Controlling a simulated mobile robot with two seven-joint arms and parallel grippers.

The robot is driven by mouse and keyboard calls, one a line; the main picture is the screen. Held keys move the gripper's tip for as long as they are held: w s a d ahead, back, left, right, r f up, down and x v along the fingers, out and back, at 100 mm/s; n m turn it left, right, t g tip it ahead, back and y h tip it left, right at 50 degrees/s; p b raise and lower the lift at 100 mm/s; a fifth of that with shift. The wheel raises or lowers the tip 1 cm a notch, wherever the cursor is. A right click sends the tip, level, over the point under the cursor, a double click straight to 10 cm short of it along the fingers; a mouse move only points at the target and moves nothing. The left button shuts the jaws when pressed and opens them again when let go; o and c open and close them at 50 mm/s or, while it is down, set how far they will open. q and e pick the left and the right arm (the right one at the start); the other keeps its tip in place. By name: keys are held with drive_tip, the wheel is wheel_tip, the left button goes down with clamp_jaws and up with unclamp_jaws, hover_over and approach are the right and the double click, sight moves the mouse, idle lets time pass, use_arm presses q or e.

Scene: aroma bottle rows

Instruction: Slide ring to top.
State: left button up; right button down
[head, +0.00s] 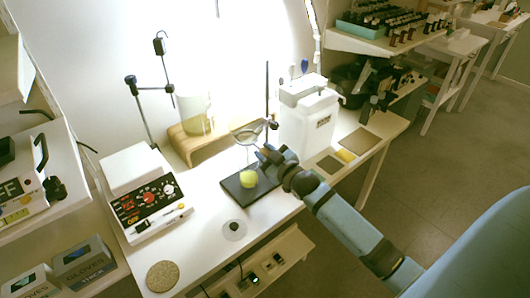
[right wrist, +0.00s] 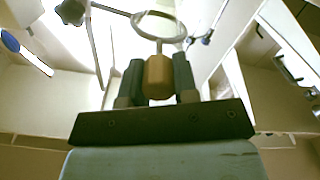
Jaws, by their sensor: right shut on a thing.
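The ring (head: 248,134) is a thin metal loop beside the thin upright rod (head: 267,85) of a stand with a dark flat base (head: 234,192). My right gripper (head: 267,155) is at the ring's near right side, above the base. In the right wrist view the ring (right wrist: 160,40) shows just beyond the fingers. There my right gripper (right wrist: 157,78) is shut on a tan block (right wrist: 158,76), which appears joined to the ring by a short stem. In the head view the gripper hides this block and part of the rod. My left gripper is not in view.
A yellow-green round object (head: 248,179) sits on the base below the ring. A white box-like device (head: 305,120) stands close on the right. A beaker (head: 196,115) on a wooden stand is behind left; a hotplate-like device (head: 145,205) is further left.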

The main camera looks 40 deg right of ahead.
wheel_tip(320, 180, up, 17)
drive_tip(key=p, duration=1.4)
drive_tip(key=c, duration=0.9)
unclamp_jaws()
drive_tip(key=shift+f, duration=0.1)
drive_tip(key=shift+s+f, duration=0.1)
drive_tip(key=shift+f, duration=0.05)
drive_tip(key=shift+s+d+b, duration=0.2)
drive_tip(key=shift+s+b, duration=0.3)
drive_tip(key=shift+s, duration=1.75)
drive_tip(key=shift+s+d+b, duration=0.15)
drive_tip(key=shift+s+b, duration=0.3)
drive_tip(key=shift+s, duration=1.85)
drive_tip(key=shift+s+d+b, duration=0.2)
drive_tip(key=shift+s+b, duration=0.3)
drive_tip(key=shift+s, duration=1.75)
